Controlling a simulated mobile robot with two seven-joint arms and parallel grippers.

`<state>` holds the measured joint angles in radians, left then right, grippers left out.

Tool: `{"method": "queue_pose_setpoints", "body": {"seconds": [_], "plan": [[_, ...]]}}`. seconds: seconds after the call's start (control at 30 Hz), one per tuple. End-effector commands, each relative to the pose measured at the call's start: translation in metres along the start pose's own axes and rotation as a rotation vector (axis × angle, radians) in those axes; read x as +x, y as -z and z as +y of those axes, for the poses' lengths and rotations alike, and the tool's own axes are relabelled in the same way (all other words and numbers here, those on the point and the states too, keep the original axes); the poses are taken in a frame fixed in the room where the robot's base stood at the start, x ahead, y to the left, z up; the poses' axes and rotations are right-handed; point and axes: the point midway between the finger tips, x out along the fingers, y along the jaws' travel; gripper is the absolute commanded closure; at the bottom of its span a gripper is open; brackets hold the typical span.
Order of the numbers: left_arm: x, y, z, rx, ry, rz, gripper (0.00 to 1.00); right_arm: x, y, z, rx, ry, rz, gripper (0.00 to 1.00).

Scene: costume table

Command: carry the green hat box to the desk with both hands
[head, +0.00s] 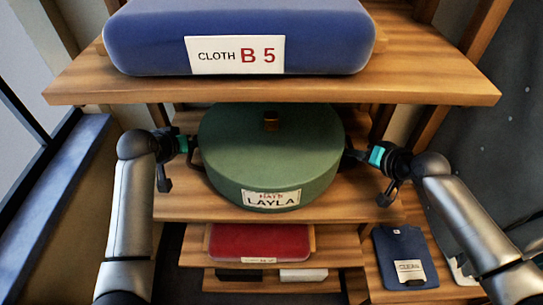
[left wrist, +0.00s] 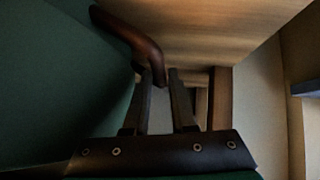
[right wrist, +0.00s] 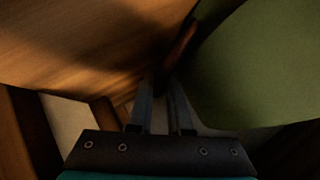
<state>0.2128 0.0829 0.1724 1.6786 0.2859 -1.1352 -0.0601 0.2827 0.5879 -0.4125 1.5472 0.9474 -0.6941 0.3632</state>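The green hat box (head: 270,150) is round, with a lid, a brown tab on top and a label reading LAYLA. It sits upright on a wooden middle shelf (head: 180,207). My left gripper (head: 190,146) is at its left side; in the left wrist view the fingers (left wrist: 160,78) close around the end of its brown handle (left wrist: 130,32). My right gripper (head: 356,154) is at the right side; in the right wrist view the fingers (right wrist: 164,80) are close together on the shadowed handle (right wrist: 181,45). The desk is not identifiable in these views.
A blue cloth box (head: 130,40) labelled B 5 sits on the shelf above (head: 440,80), which overhangs the hat box. A red box (head: 260,242) is on a lower shelf. A dark blue item (head: 395,250) with a tag lies at the lower right.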

Motion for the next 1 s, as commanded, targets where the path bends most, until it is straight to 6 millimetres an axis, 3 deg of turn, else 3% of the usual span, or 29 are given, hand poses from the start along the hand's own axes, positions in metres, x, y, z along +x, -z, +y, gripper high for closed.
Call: {"method": "queue_pose_setpoints", "body": {"seconds": [0.13, 0.2, 1.0], "plan": [[-0.0002, 0.0001, -0.0001, 0.0, 0.0, 0.0, 0.94, -0.0002, -0.0001, 0.0002, 0.0, 0.0, 0.0, 1.0], [-0.0002, 0.0001, 0.0, 0.0, 0.0, 0.0, 1.0, -0.0002, -0.0002, 0.0002, 0.0, 0.0, 0.0, 1.0], [-0.0003, 0.0003, -0.0002, 0.0, 0.0, 0.001, 1.0, -0.0004, -0.0003, 0.0003, 0.0, -0.001, -0.001, 1.0]]}}
